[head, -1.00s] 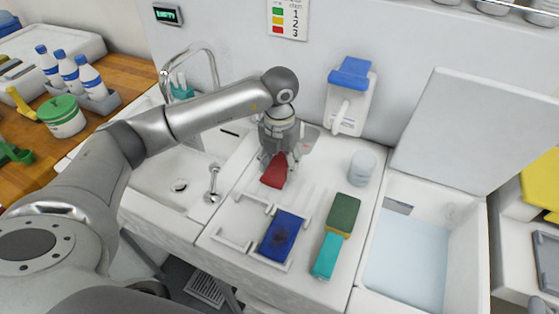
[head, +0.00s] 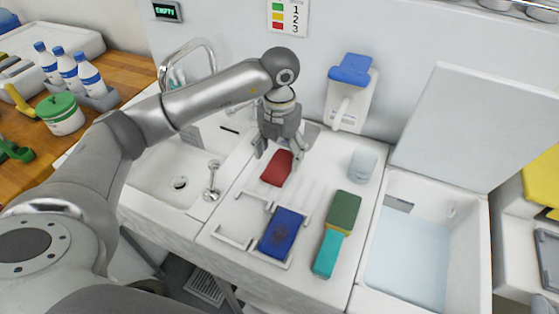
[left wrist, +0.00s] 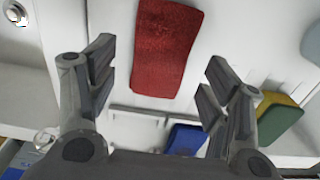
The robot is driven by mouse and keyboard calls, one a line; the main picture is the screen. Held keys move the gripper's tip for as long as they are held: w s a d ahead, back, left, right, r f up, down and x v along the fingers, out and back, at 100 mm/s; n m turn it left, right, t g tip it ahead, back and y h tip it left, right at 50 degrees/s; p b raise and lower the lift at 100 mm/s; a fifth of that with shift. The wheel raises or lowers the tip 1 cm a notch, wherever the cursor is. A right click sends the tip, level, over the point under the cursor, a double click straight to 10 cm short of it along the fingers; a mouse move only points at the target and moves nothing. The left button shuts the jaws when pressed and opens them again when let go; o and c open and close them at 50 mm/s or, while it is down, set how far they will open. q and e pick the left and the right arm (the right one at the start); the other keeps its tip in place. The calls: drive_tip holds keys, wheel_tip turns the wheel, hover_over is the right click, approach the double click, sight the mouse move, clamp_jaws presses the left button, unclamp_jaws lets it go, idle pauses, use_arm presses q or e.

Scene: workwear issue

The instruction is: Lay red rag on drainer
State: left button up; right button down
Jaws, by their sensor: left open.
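The red rag (head: 277,168) lies flat on the white ribbed drainer (head: 313,193), towards its back left. It also shows in the left wrist view (left wrist: 165,45), with its whole near end clear of the fingers. My left gripper (head: 279,151) is just above and behind the rag in the head view. In the left wrist view its fingers (left wrist: 160,78) are spread wide with nothing between them. My right gripper is in neither view.
A blue pad (head: 281,233) sits in a low white frame at the drainer's front. The sink (head: 165,172) is left, a water-filled basin (head: 408,250) right.

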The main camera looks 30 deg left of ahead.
sight(280, 164)
use_arm(q)
wheel_tip(280, 164, up, 9)
drive_tip(key=b, duration=0.1)
idle(0.6)
